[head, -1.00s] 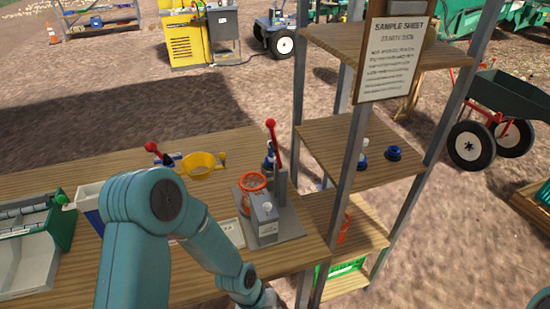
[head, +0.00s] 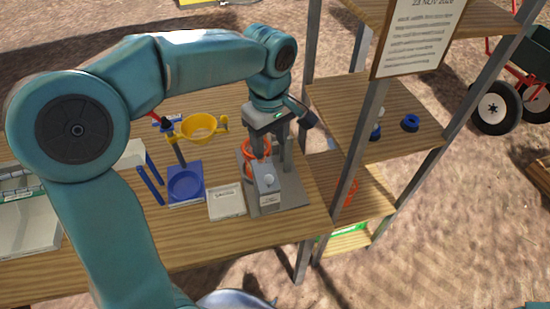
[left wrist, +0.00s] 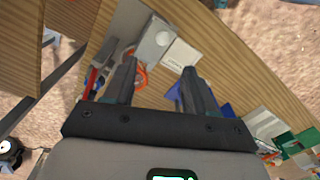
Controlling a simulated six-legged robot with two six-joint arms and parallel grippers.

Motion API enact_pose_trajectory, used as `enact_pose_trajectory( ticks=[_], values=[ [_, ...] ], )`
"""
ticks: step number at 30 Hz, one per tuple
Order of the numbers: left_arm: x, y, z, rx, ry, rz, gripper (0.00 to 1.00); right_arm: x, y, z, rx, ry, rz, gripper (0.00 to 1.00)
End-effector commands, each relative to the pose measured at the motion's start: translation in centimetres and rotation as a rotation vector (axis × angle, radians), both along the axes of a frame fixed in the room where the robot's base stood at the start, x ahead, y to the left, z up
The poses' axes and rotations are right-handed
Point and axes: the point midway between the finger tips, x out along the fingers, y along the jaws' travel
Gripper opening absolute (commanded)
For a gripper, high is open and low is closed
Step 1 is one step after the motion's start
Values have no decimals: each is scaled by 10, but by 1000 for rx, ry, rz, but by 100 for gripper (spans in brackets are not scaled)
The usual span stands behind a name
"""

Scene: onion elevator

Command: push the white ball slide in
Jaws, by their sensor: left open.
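A grey box (head: 267,192) with a round white ball (head: 268,180) on its top stands on a grey base plate (head: 296,196) at the right of the table. In the left wrist view the box and ball (left wrist: 162,38) lie just beyond the fingertips. My left gripper (head: 270,145) points down behind the box, above the plate. Its fingers (left wrist: 158,66) are apart with nothing held between them. An orange ring (head: 249,168) stands beside the box, partly hidden by the gripper. A red lever (left wrist: 91,82) shows left of the fingers. My right gripper is not in view.
A white tray (head: 226,203), a blue holder (head: 186,185) and a yellow funnel (head: 200,126) are left of the device. A shelf with grey posts (head: 358,165) stands close on the right, with a blue ring (head: 410,123) on it. The table's front edge is clear.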

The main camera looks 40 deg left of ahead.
Motion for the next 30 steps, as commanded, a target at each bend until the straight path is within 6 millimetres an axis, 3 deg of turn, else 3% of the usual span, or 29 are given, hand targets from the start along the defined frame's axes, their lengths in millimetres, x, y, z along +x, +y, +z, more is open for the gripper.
enact_pose_trajectory(
  ticks=[15, 21, 30],
  values=[
    [0, -2, -110, -3, 5, -3, 55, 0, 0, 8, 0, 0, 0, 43],
    [3, -2, -133, -2, 3, -5, 55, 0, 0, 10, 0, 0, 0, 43],
    [4, -1, -139, -2, 0, -5, 55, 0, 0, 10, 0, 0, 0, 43]
  ],
)
